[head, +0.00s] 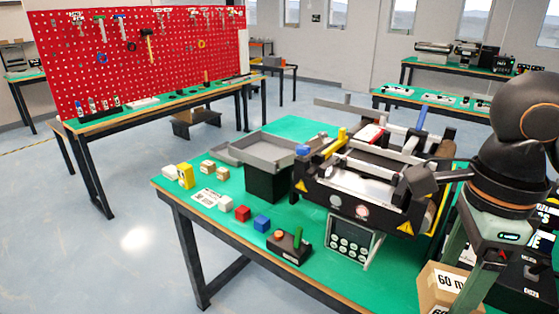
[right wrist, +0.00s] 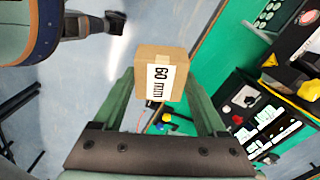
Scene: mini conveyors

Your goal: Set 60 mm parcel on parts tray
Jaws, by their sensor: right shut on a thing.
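The 60 mm parcel is a brown cardboard box (head: 436,289) with a white label reading 60, at the lower right of the head view. My right gripper (head: 462,272) is shut on it, with a green finger on either side. In the right wrist view the parcel (right wrist: 172,60) sits between the fingertips (right wrist: 158,82), its 60 mm label facing the camera. A shallow grey tray (head: 258,160), which looks like the parts tray, rests on a black block on the green table, left of the conveyor. My left gripper is not in view.
The mini conveyor (head: 365,190) stands between the parcel and the grey tray, with a control panel (head: 351,238) in front. Small red (head: 242,213) and blue (head: 262,222) blocks, a yellow box (head: 185,175) and a button box (head: 289,246) occupy the green table (head: 300,285).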

